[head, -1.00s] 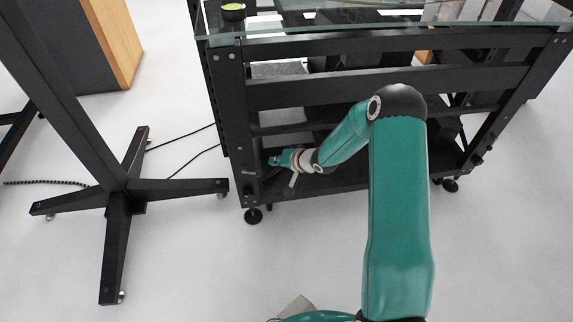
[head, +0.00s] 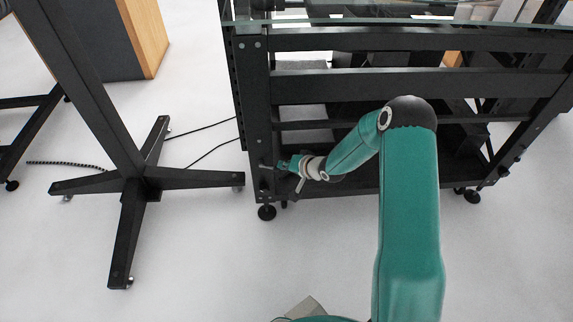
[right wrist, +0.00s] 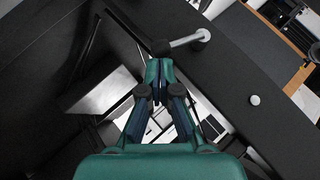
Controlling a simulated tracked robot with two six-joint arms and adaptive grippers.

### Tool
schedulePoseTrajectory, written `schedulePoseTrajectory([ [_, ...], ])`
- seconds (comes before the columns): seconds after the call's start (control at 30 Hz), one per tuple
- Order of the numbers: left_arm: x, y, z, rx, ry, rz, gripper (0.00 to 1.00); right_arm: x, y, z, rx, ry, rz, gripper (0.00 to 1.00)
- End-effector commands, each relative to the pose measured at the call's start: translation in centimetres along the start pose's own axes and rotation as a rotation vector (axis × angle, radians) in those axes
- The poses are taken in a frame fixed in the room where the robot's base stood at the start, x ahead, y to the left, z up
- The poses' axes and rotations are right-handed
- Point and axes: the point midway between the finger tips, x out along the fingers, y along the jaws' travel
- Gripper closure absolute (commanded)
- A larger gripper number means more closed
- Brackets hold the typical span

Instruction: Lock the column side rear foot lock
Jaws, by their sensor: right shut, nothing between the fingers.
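My right gripper (head: 284,164) is shut and empty, at the lower part of the black frame's near-left post (head: 258,110). In the right wrist view my right gripper (right wrist: 157,66) has its fingertips together, right beside the black end of a short metal lever (right wrist: 185,41) on a dark beam. This lever looks like the foot lock. I cannot tell whether the fingertips touch it. In the head view the lock is too small and dark to make out clearly near the gripper. A black levelling foot (head: 267,212) stands below the post. My left gripper is out of view.
A black column stand with a crossed base (head: 135,188) stands left of the frame, with cables on the floor between. A glass top (head: 400,22) covers the frame. A grey and wooden cabinet (head: 146,40) is behind left. The white floor in front is open.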

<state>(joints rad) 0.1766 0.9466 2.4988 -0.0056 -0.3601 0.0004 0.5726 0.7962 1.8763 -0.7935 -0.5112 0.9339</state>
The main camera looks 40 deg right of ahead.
Motion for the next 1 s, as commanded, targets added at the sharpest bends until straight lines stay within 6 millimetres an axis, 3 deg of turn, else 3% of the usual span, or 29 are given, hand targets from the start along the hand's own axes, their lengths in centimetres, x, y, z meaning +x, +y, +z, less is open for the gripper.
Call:
schedulePoseTrajectory([
  [0.67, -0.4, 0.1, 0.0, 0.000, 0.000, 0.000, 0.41, 0.5, 0.8, 0.4, 0.074, 0.000, -0.094, 1.00],
  [1.0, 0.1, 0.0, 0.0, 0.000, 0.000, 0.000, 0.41, 1.5, 1.9, 1.1, 0.179, 0.000, -0.234, 1.00],
])
